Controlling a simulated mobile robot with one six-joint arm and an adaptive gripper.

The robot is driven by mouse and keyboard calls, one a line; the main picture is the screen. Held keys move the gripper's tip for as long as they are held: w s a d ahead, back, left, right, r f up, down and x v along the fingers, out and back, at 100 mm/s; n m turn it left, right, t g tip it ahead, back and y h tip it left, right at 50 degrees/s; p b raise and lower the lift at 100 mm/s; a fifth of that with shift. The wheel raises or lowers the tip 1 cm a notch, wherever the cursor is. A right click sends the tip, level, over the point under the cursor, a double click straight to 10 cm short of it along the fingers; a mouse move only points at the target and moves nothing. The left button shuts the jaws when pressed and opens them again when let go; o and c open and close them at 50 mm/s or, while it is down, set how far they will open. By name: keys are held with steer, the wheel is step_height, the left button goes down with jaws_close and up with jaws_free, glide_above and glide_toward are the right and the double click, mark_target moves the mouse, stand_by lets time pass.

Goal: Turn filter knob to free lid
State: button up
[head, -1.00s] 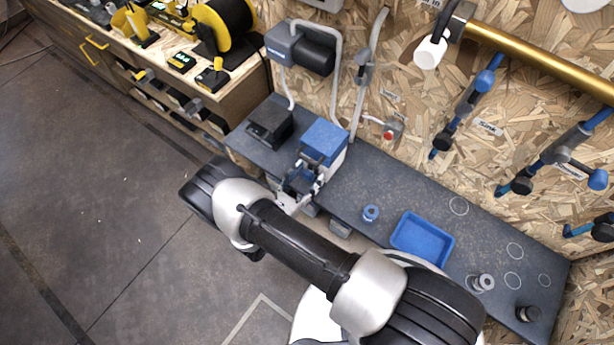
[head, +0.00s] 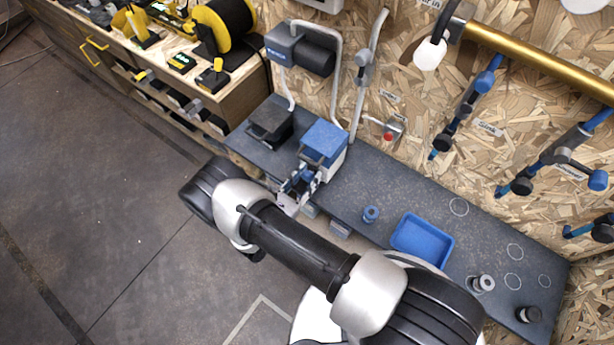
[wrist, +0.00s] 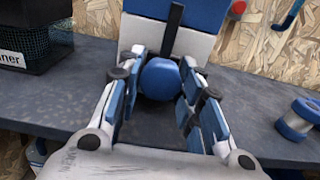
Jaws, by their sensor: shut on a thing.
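The filter box (head: 324,141) has a blue lid and a pale body and stands on the grey bench. In the wrist view its front (wrist: 170,36) is white and blue with a dark vertical strip. The round blue filter knob (wrist: 160,79) is on that front. My gripper (wrist: 160,88) is shut on the knob, with one finger on each side of it. In the head view my gripper (head: 302,182) is at the box's front. The knob is hidden there.
A black unit (head: 270,122) stands left of the box. A blue and grey spool-like part (head: 371,214) and a blue tray (head: 423,241) lie to the right on the bench (head: 385,183).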

steer(key=shift+n, duration=0.3)
steer(key=n, duration=0.3)
steer(key=shift+n, duration=0.3)
steer(key=n, duration=0.4)
steer(key=shift+n, duration=0.3)
steer(key=n, duration=0.4)
steer(key=shift+s+d+n, duration=0.1)
steer(key=shift+n, duration=0.2)
steer(key=shift+r+n, duration=0.1)
steer(key=shift+n, duration=2.1)
steer(key=o, duration=1.1)
